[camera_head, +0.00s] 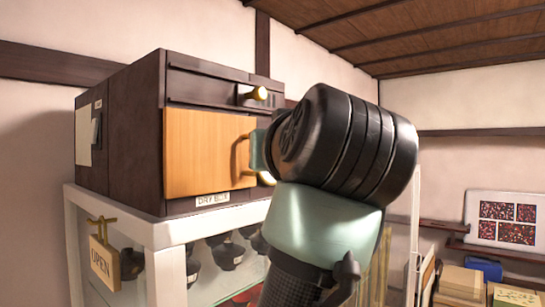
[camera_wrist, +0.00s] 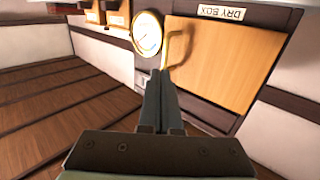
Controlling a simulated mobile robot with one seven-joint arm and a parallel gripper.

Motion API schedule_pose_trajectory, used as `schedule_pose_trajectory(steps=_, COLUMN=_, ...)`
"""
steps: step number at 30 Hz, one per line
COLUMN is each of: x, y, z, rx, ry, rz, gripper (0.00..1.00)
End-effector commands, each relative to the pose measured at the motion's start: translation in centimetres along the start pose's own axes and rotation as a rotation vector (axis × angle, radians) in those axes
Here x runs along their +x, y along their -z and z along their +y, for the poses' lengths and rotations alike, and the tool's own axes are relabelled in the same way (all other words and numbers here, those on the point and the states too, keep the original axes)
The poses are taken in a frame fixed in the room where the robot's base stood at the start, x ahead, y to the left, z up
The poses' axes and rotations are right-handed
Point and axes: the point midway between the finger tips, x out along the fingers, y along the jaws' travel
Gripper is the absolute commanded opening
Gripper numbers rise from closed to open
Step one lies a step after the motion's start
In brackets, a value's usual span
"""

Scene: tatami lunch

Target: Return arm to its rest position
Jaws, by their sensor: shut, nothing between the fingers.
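My arm (camera_head: 345,145) stands large in front of the right side of the dark dry box (camera_head: 135,125) in the head view. It hides part of the box front, and my gripper's fingers cannot be made out there. In the wrist view my gripper (camera_wrist: 163,75) is shut and empty, its fingers together. Its tips appear near the brass door handle (camera_wrist: 176,45); whether they touch cannot be told. The box's light wooden door (camera_head: 205,150) looks shut, and its handle (camera_head: 240,160) is partly hidden by my arm.
The box stands on a white-framed glass case (camera_head: 165,235) with dark bowls (camera_head: 228,255) inside. An OPEN sign (camera_head: 103,262) hangs at its left. A round gauge (camera_wrist: 147,33) is beside the handle. Cardboard boxes (camera_head: 462,283) and a shelf (camera_head: 500,252) are at the right.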

Motion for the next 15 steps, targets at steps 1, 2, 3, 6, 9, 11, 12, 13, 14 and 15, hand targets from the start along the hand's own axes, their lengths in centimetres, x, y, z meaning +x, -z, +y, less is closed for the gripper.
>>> schedule_pose_trajectory(steps=1, x=-1.5, y=-0.7, z=0.3, rx=-0.002, ry=-0.006, rz=0.01, gripper=0.0)
schedule_pose_trajectory(steps=2, x=-2.2, y=-0.7, z=0.4, rx=-0.001, ry=-0.006, rz=0.011, gripper=0.0)
schedule_pose_trajectory(steps=3, x=-3.1, y=-0.7, z=0.5, rx=-0.001, ry=-0.006, rz=0.01, gripper=0.0)
schedule_pose_trajectory(steps=6, x=-5.2, y=-0.6, z=0.7, rx=-0.001, ry=-0.005, rz=0.008, gripper=0.0)
schedule_pose_trajectory(steps=9, x=-6.8, y=-0.5, z=0.8, rx=-0.001, ry=-0.004, rz=0.006, gripper=0.0)
schedule_pose_trajectory(steps=11, x=-7.5, y=-0.4, z=0.8, rx=-0.001, ry=-0.003, rz=0.005, gripper=0.0)
schedule_pose_trajectory(steps=12, x=-7.8, y=-0.3, z=0.9, rx=-0.001, ry=-0.003, rz=0.006, gripper=0.0)
schedule_pose_trajectory(steps=13, x=-8.1, y=-0.3, z=0.9, rx=-0.001, ry=-0.003, rz=0.005, gripper=0.0)
schedule_pose_trajectory(steps=14, x=-8.3, y=-0.2, z=0.9, rx=-0.001, ry=-0.003, rz=0.005, gripper=0.0)
schedule_pose_trajectory(steps=15, x=-8.4, y=-0.2, z=0.9, rx=-0.001, ry=-0.003, rz=0.004, gripper=0.0)
